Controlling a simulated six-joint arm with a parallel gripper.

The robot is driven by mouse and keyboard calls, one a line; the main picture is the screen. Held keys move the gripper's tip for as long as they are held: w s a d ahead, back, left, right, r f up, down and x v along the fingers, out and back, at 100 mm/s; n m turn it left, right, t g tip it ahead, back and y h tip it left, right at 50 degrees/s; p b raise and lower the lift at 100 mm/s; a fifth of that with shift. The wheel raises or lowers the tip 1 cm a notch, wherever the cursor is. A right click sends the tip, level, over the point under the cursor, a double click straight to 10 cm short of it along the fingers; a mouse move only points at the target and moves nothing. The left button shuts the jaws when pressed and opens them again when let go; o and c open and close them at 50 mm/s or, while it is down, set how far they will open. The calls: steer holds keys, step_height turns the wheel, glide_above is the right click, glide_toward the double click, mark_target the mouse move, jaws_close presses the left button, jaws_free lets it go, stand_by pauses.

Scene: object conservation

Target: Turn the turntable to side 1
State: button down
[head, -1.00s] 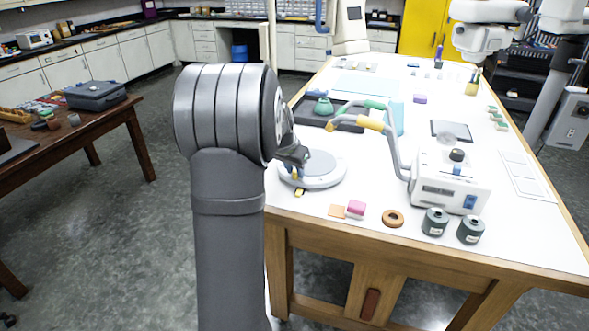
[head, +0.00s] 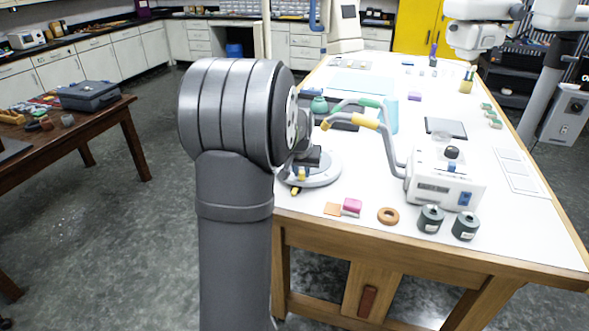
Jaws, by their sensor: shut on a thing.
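The turntable (head: 326,168) is a round, light grey disc on a pale base near the left edge of the white-topped bench. A small yellow piece (head: 302,174) shows at its near-left part. A yellow and black mark (head: 295,190) lies at the front of the base. My gripper (head: 305,166) is over the left part of the disc, at the yellow piece, and shut on it. My arm hides part of the gripper and the turntable's left side, so the fingertips and any side numbers are not clear.
A green flask (head: 319,104) stands behind.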

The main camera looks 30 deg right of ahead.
mark_target(318, 176)
steer(key=d+n, duration=0.1)
steer(key=s+d+n, duration=0.1)
steer(key=n+y, duration=0.1)
steer(key=shift+s+d+t, duration=0.25)
steer(key=shift+d+t, duration=0.15)
steer(key=shift+s+d+n+y, duration=0.15)
steer(key=shift+d+n+y, duration=0.15)
steer(key=shift+d+n, duration=0.4)
steer(key=shift+s+d+n+y, duration=0.15)
steer(key=shift+d+n+y, duration=0.15)
steer(key=shift+d+n, duration=0.35)
steer(key=shift+a+n, duration=0.1)
steer(key=shift+n, duration=0.15)
steer(key=shift+r, duration=0.1)
steer(key=c, duration=1.3)
jaws_free()
steer(key=s+a+r, duration=0.1)
steer(key=s+r, duration=0.1)
steer(key=s, duration=0.5)
steer(key=s+a+r, duration=0.1)
steer(key=s+r, duration=0.1)
steer(key=s, duration=0.4)
steer(key=shift+s+r, duration=0.25)
steer(key=shift+s, duration=0.15)
